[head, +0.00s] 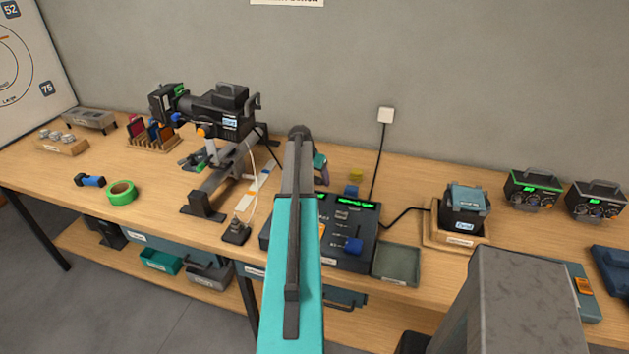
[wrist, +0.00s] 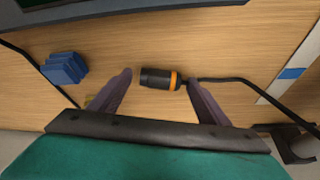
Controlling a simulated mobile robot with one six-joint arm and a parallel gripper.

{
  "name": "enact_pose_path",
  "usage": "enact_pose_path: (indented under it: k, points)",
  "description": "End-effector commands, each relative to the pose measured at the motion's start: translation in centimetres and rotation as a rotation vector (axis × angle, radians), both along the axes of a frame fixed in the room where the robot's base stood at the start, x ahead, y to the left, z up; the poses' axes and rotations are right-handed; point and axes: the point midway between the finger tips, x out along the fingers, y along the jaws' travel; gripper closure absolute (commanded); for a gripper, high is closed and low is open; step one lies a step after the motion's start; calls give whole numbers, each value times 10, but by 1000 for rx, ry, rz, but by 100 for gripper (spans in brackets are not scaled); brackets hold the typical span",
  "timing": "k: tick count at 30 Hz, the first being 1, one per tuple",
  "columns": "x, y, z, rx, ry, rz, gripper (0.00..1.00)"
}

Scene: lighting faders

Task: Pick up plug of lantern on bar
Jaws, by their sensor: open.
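The plug (wrist: 154,78) is a short black cylinder with an orange ring at its right end, lying on the wooden bench in the wrist view. Its black cable runs off to the right. My gripper (wrist: 159,79) is open, with a dark finger at either end of the plug; the plug appears between the fingertips, and I cannot tell whether they touch it. In the head view the lantern (head: 228,122) is a black lamp body mounted above the dark bar (head: 222,175), left of my arm. My arm hides the plug there.
The fader desk (head: 367,222) is partly behind my arm. Blue blocks (wrist: 67,68) lie left of the plug, and a white strip with a blue band (wrist: 291,72) lies to the right. A green tray (head: 396,265) and a boxed dimmer (head: 462,210) stand further right.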

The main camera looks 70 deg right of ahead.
Motion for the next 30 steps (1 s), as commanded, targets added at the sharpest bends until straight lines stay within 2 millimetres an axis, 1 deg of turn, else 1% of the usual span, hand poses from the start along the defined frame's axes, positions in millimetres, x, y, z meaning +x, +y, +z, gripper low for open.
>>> enact_pose_path:
  k: [14,17,18,22,23,24,30]
  points:
    - [0,0,0,0,0,0,30]
    - [-1,0,0,0,0,0,45]
    - [-1,0,0,0,0,0,52]
    - [-1,0,0,0,1,-1,73]
    - [-1,0,0,0,0,-1,73]
    - [-1,0,0,0,0,-1,77]
    - [-1,0,0,0,0,-1,77]
